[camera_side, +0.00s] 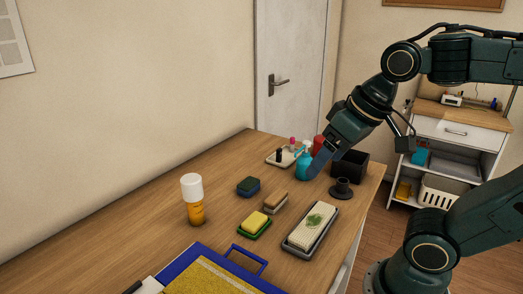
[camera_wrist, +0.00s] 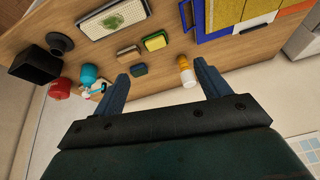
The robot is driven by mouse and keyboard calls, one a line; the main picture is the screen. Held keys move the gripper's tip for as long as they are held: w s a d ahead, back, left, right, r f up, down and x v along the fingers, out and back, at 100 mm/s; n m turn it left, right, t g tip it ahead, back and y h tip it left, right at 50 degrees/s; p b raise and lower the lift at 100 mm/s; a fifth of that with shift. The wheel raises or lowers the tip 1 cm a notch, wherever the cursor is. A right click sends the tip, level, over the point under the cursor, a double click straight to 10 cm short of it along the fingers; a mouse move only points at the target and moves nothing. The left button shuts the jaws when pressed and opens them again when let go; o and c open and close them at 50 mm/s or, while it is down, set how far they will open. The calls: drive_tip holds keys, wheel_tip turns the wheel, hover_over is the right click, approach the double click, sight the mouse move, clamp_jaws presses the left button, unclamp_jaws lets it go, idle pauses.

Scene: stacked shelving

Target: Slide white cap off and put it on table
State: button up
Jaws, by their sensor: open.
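The white cap (camera_side: 192,187) sits on top of an orange bottle (camera_side: 196,214) that stands upright at the left of the table (camera_side: 150,227). In the wrist view the white cap (camera_wrist: 189,78) shows near the right finger, with the orange bottle (camera_wrist: 183,62) beyond it. My gripper (camera_side: 318,168) is in the air over the back right of the table, well apart from the bottle. In the wrist view my gripper (camera_wrist: 160,82) has its two fingers spread wide with nothing held between them.
Sponges (camera_side: 254,222) and a brush (camera_side: 276,202) lie mid-table. A white pad on a tray (camera_side: 312,228), a black box (camera_side: 349,167), a blue bottle (camera_side: 304,167) and a red item (camera_side: 318,144) stand to the right. A blue-framed board (camera_side: 225,262) is in front. Wood around the capped bottle is clear.

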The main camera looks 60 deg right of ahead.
drive_tip(key=w+r+m+g, duration=0.1)
drive_tip(key=w+r+m, duration=0.35)
drive_tip(key=w, duration=0.45)
drive_tip(key=m+g, duration=0.4)
drive_tip(key=m, duration=1.3)
hover_over(191, 178)
wheel_tip(191, 178, down, 8)
drive_tip(key=shift+n, duration=0.25)
drive_tip(key=shift+f, duration=0.1)
drive_tip(key=shift+f, duration=6.75)
drive_tip(key=c, duration=1)
